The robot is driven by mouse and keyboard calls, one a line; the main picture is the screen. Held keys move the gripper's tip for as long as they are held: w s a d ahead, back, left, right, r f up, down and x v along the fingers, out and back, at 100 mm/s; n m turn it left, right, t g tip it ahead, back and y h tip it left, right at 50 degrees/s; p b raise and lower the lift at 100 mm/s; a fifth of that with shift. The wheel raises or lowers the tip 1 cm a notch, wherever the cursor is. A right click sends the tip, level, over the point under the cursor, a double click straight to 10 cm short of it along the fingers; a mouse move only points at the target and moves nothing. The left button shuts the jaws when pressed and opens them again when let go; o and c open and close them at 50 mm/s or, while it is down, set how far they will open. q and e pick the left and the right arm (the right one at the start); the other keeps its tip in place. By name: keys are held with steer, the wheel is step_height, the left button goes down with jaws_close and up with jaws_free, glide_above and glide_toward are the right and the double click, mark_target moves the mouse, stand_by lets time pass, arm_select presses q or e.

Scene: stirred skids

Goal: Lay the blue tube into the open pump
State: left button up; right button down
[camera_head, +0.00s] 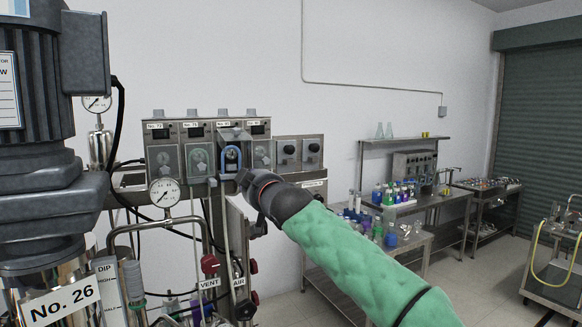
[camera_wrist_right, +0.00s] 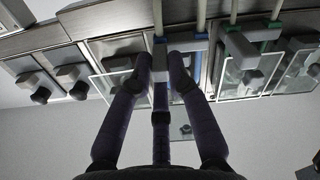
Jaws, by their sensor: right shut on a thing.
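The open pump (camera_head: 222,136) is the third in a row of grey pump heads on the panel, with its clear cover raised. Whether the tube is seated in the pump is hard to tell. My left gripper is out of view.
Neighbouring pumps (camera_head: 198,160) with covers sit close on both sides. A pressure gauge (camera_head: 164,193), pipes and red and black valve knobs (camera_head: 210,264) are below. A large motor (camera_head: 35,90) stands at left. A bench with bottles (camera_head: 400,194) is at right.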

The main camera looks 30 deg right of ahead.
steer(key=shift+f, duration=0.1)
steer(key=c, duration=1.1)
jaws_free()
steer(key=shift+s, duration=0.1)
steer(key=shift+s+a+b, duration=0.1)
steer(key=shift+s+b, duration=0.45)
steer(key=shift+s, duration=0.1)
steer(key=shift+s, duration=0.1)
steer(key=shift+s+b, duration=0.55)
steer(key=shift+s, duration=0.05)
steer(key=shift+s+a, duration=0.1)
steer(key=shift+s, duration=0.1)
steer(key=shift+s+b, duration=0.5)
steer(key=shift+s, duration=0.1)
